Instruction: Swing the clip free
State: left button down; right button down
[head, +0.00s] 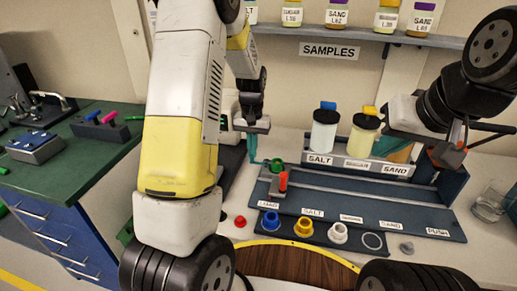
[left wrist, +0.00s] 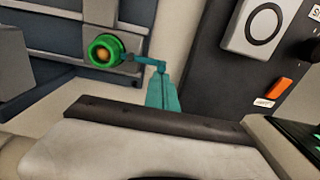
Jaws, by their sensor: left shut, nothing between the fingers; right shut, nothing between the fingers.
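The clip looks like a thin teal bar (left wrist: 138,59) reaching from a green ring with an orange centre (left wrist: 103,50) to the tip of my left gripper (left wrist: 161,78). In the head view the green ring (head: 277,166) is at the left end of a dark blue rail. My left gripper (head: 252,148) points down beside it, its teal fingers shut and empty. Its tip is at the bar's free end; whether they touch I cannot tell.
A red post (head: 283,181) stands on the rail just in front of the green ring. A SALT jar (head: 324,128) and another jar (head: 362,137) stand behind the rail. A black device (left wrist: 240,50) stands right of my left fingers.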

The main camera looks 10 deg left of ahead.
pick_arm(q)
jog(key=shift+f, duration=0.4)
jog(key=shift+s, duration=0.15)
dwell(0.4)
jog(key=shift+s+a, duration=0.2)
jog(key=shift+s, duration=0.35)
jog(key=shift+s+a, duration=0.1)
jog(key=shift+s, duration=0.65)
